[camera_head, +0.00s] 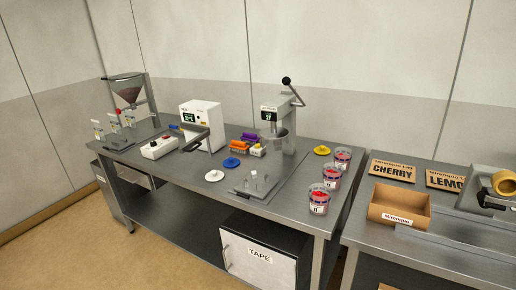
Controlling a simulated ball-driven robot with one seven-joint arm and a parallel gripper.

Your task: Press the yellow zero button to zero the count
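A lever press (290,130) with a black-knobbed handle stands on the steel bench, and a small dark display (268,115) with green digits is on its head. The digits look like 27, but they are small. I cannot make out a yellow zero button on the press at this distance. A white machine (203,125) to its left also has a green-lit display (188,118). A yellow round piece (322,150) with a raised centre lies on the bench right of the press; it resembles the blue and white discs. My gripper is not in view.
A blue disc (231,162), a white disc (214,175) and red-filled cups (319,203) are on the bench. A white control box (160,147) and a hopper (127,88) stand left. A cardboard tray (398,207) is on the right table. Floor (120,255) at front left is clear.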

